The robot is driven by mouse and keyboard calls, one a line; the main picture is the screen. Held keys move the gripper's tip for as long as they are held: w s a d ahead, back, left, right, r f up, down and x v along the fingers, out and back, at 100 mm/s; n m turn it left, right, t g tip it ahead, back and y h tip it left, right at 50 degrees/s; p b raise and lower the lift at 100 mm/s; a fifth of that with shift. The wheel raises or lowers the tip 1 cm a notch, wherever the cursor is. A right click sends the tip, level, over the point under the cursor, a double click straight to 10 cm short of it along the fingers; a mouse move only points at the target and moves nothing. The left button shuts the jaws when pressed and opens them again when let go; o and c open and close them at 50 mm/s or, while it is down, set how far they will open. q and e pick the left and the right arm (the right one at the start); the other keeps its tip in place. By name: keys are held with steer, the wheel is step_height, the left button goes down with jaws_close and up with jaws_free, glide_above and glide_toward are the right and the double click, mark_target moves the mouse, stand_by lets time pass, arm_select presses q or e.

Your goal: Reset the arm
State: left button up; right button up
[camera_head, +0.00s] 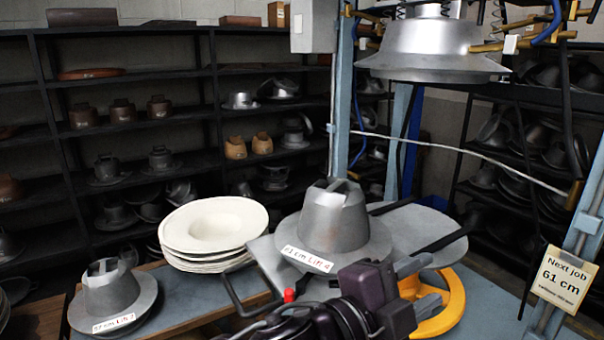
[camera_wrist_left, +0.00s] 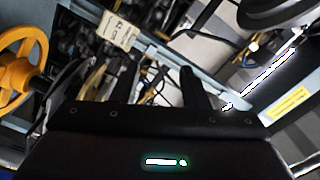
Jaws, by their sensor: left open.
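My left gripper (camera_head: 425,283) is in front of the press, over the yellow handwheel (camera_head: 455,305). Its two dark fingers also show in the left wrist view (camera_wrist_left: 155,90), spread apart with nothing between them. A grey metal hat block (camera_head: 335,220) stands upright on the press bed under the raised upper die (camera_head: 432,45). Its white label seems to begin with 61 cm. The gripper is apart from this block, to its lower right in the head view. My right gripper is not in view.
A second hat block (camera_head: 110,290) and a stack of cream plate-like rings (camera_head: 215,225) sit on the left of the bench. Blue press posts (camera_head: 340,100) rise behind. A card (camera_head: 563,277) reading 61 cm hangs at right. Dark shelves (camera_head: 140,70) line the back.

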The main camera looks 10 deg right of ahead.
arm_select(q)
steer(key=w+a+f+n+t+y, duration=0.1)
steer(key=w+a+f+n+y, duration=0.25)
steer(key=a+f+n, duration=0.35)
steer(key=w+a+f+n+t+y, duration=0.2)
steer(key=a+f+n+y, duration=0.25)
steer(key=a, duration=0.35)
steer(key=w+a+f+n+t+y, duration=0.1)
steer(key=w+a+f+n+y, duration=0.15)
steer(key=a+f+n, duration=0.4)
steer(key=s+a+f+n+g+y, duration=0.3)
steer(key=s+a+f, duration=0.4)
steer(key=a, duration=0.3)
steer(key=s+a+f+n+g+y, duration=0.3)
steer(key=s+a+f+g, duration=0.1)
steer(key=s+a+f, duration=0.4)
step_height(320, 180, down, 32)
steer(key=s+a+g+b, duration=0.1)
steer(key=s+a+b, duration=0.1)
steer(key=s+a+f+g+b, duration=0.1)
steer(key=s+a+f, duration=0.2)
steer(key=s+f, duration=1.6)
steer(key=shift+a, duration=0.15)
steer(key=shift+s, duration=0.1)
